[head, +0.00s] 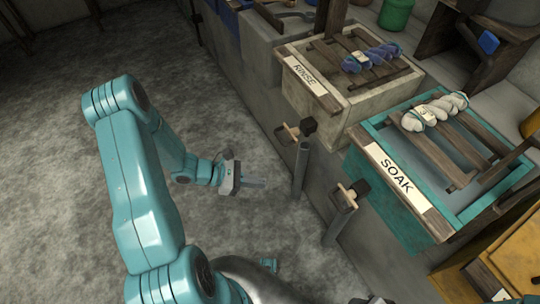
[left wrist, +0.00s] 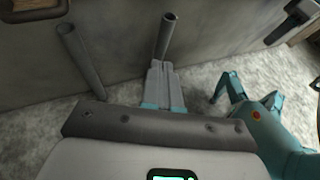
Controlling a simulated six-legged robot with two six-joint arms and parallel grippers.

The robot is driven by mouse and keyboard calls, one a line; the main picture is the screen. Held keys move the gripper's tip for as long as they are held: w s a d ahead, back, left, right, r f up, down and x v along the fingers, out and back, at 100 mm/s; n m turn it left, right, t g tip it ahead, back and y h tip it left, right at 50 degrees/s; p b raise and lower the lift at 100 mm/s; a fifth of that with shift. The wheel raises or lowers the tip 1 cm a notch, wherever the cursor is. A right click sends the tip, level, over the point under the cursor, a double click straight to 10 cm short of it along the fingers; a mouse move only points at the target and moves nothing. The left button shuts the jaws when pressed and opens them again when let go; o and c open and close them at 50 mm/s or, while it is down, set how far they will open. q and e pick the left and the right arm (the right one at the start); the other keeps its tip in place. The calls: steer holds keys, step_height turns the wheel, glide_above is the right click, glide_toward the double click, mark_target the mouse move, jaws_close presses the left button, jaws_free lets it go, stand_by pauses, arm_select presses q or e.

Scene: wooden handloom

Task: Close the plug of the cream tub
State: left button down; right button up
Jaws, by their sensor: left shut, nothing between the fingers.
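The cream tub (head: 345,101), labelled RINSE, stands at upper middle right in the head view. On the wall below its front is its plug (head: 293,132), a light wooden piece with a dark block at its right end. A grey pipe (head: 300,168) hangs below it. I cannot tell whether the plug is open or shut. My left gripper (head: 262,182) is shut and empty, left of the pipe and lower than the plug, apart from the plug. In the left wrist view its closed fingers (left wrist: 160,78) point toward a grey pipe (left wrist: 167,36). My right gripper is not visible.
A teal tub (head: 428,217) labelled SOAK stands to the right, with a similar plug (head: 346,195) and pipe (head: 340,224). Yarn skeins lie on the slats of both tubs. A second pipe (left wrist: 80,60) shows in the left wrist view. The floor at left is clear.

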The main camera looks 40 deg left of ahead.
mark_target(279, 137)
arm_select(q)
steer(key=w+a+r+n+t+y+b, duration=0.2)
steer(key=a+n+t+y, duration=0.3)
steer(key=a, duration=0.7)
steer(key=w+d+f+b, duration=0.1)
steer(key=w+d, duration=0.1)
steer(key=w, duration=0.4)
steer(key=w+d+f+t+h, duration=0.1)
steer(key=w+d, duration=0.2)
steer(key=w, duration=0.3)
steer(key=shift+w+f+b, duration=0.2)
steer(key=shift+f+b, duration=0.15)
steer(key=shift+f, duration=0.05)
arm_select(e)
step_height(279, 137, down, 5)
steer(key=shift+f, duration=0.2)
arm_select(q)
steer(key=x, duration=0.2)
steer(key=shift+w+d+r+b, duration=0.15)
steer(key=shift+w+d+b, duration=0.1)
steer(key=shift+w+b, duration=0.15)
steer(key=shift+w+d+r, duration=0.1)
steer(key=shift+w+d, duration=0.05)
steer(key=shift+w, duration=0.15)
steer(key=shift+r, duration=0.2)
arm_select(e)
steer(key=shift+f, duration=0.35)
